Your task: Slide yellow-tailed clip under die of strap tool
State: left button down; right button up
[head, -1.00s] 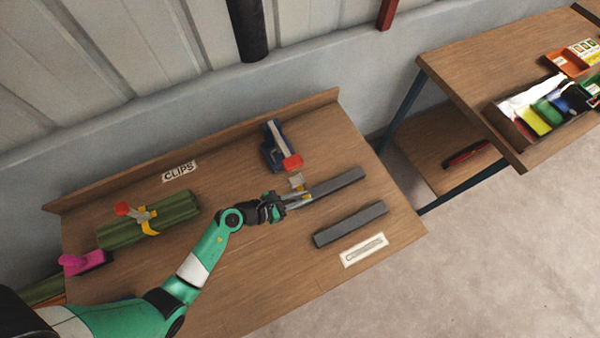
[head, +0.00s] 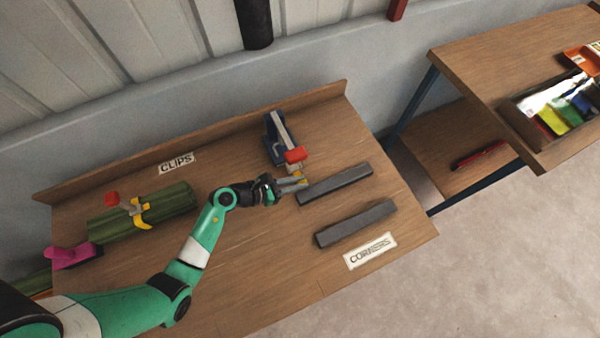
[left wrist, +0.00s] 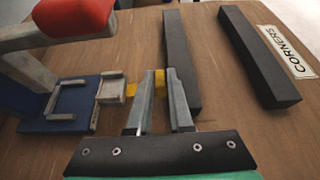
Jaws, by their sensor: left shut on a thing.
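The strap tool (head: 277,140) has a blue body, a grey lever and a red-tipped end, and lies on the bench. In the left wrist view its blue base (left wrist: 47,120) carries a grey bracket-shaped part, with the red end (left wrist: 75,15) above. My left gripper (head: 298,184) is shut on the yellow tail (left wrist: 160,84) of the clip. The tail crosses between the fingers (left wrist: 158,80), and the clip's pale grey head (left wrist: 112,90) sticks out to the left, beside the base's right edge. I cannot tell whether they touch. My right gripper is out of view.
Two dark grey bars (head: 335,184) (head: 355,223) lie right of the gripper, near the CORNERS label (head: 371,251). A green bundle (head: 170,205) with a yellow band and a pink thing (head: 72,256) lie at left. The front of the bench is clear.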

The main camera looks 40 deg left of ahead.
aim_at(297, 168)
pick_arm(q)
jog(key=shift+w+a+f+b, duration=0.2)
jog(key=shift+a+f+b, duration=0.2)
jog(key=shift+a, duration=0.1)
jog(key=shift+w+a+f+b, duration=0.1)
jog(key=shift+w+a+b, duration=0.15)
jog(key=shift+a+b, duration=0.3)
jog(key=shift+w+a+r+b, duration=0.1)
jog(key=shift+w+a+b, duration=0.25)
jog(key=shift+a, duration=0.45)
jog(key=shift+w+a+f+b, duration=0.1)
jog(key=shift+w+a+b, duration=0.1)
jog(key=shift+a+b, duration=0.4)
jog(key=shift+w+a, duration=0.3)
jog(key=shift+a, duration=0.4)
jog(key=shift+w+a, duration=0.25)
jog(key=shift+a, duration=0.45)
jog(key=c, duration=0.7)
grip_release()
jog(key=shift+c, duration=0.2)
